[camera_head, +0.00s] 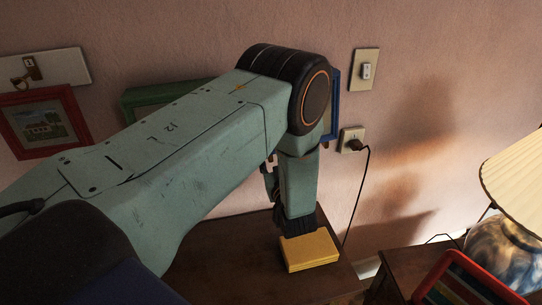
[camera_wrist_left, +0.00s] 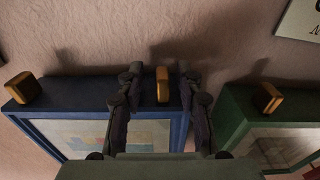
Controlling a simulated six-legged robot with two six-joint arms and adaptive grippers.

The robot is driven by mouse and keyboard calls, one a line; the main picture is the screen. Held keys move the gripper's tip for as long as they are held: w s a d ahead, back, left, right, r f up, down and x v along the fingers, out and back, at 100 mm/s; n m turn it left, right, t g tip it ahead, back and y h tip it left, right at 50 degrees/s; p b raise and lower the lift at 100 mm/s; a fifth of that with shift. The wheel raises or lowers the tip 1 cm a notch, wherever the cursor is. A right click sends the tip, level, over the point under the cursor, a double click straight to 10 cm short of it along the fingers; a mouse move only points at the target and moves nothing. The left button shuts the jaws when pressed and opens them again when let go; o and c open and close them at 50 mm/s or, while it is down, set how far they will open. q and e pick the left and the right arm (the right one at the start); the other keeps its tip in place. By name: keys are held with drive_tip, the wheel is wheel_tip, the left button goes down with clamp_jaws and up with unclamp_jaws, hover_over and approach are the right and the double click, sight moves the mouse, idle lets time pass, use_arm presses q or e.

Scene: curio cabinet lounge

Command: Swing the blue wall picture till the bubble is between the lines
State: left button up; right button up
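The blue wall picture (camera_head: 335,105) is mostly hidden behind my left arm in the head view; only a strip of its right edge shows. In the left wrist view the blue picture (camera_wrist_left: 72,89) fills the left and middle, with a pale picture inside. Wooden blocks sit on the edge nearest the wall: one at its left corner (camera_wrist_left: 22,87) and one nearer its right end (camera_wrist_left: 162,85). My left gripper (camera_wrist_left: 160,76) is open, its dark fingers on either side of that second block, with gaps on both sides. No bubble or lines are visible. My right gripper is not in view.
A green picture (camera_head: 165,93) hangs beside the blue one; it shows close by in the left wrist view (camera_wrist_left: 236,108). A red picture (camera_head: 45,120) hangs farther left. A switch (camera_head: 366,70), plugged socket (camera_head: 352,139), yellow box (camera_head: 310,251) and lamp (camera_head: 515,180) are to the right or below.

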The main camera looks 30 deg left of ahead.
use_arm(q)
drive_tip(key=shift+a, duration=0.5)
drive_tip(key=shift+w, duration=0.1)
drive_tip(key=shift+c, duration=0.4)
drive_tip(key=shift+w+d, duration=0.1)
drive_tip(key=shift+d, duration=0.15)
drive_tip(key=c, duration=0.3)
drive_tip(key=shift+a, duration=0.15)
clamp_jaws()
